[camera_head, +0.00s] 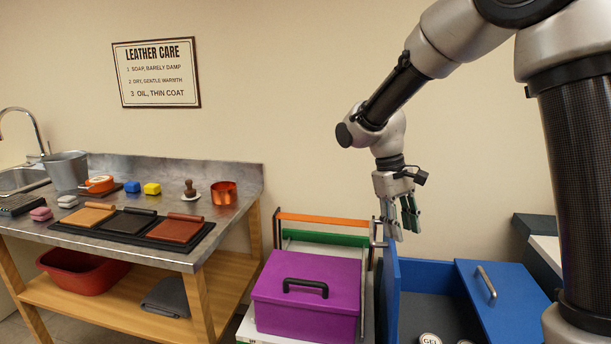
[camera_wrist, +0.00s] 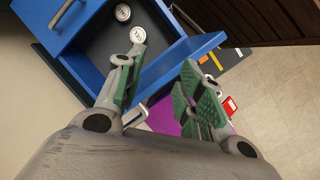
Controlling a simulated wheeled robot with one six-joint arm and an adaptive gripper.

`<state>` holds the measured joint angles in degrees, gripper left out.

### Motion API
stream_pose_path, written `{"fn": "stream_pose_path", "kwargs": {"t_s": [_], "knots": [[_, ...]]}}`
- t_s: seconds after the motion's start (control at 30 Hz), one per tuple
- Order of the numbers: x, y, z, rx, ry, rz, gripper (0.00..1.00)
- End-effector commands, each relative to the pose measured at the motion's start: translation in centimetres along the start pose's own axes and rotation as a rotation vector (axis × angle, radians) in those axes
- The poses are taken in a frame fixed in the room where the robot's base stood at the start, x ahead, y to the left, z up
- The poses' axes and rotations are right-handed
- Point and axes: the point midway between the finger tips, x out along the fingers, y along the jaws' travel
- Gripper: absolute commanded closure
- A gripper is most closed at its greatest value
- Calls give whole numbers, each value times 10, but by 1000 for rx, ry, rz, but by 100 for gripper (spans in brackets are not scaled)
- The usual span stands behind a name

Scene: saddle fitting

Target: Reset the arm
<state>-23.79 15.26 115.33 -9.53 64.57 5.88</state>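My gripper (camera_head: 400,228) hangs fingers-down from my arm, just above the upright front panel (camera_head: 390,292) of a pulled-out blue drawer. In the wrist view my gripper (camera_wrist: 165,75) has its green-padded fingers spread apart, with nothing held between them. A pale drawer handle (camera_wrist: 134,116) is partly hidden behind the left finger. I cannot tell if any finger touches the panel.
A purple box (camera_head: 308,292) with a black handle stands left of the drawer, before a rack with orange and green bars (camera_head: 325,239). A workbench (camera_head: 170,258) with leather panels, a copper pot (camera_head: 224,193) and a bucket is at left.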

Motion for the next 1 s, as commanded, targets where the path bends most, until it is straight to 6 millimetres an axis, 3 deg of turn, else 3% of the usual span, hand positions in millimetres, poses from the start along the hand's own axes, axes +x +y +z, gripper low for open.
{"fn": "stream_pose_path", "kwargs": {"t_s": [0.03, 0.2, 0.4, 0.5, 0.7, 1.0], "knots": [[-7, 9, 28, 20, 45, -30, 63], [-14, 24, 110, 94, 188, -111, 63], [-10, 32, 198, 239, 353, -163, 63], [-8, 35, 231, 308, 426, -166, 63], [-25, 47, 264, 404, 566, -138, 63], [-29, 53, 271, 442, 590, -130, 63]]}}
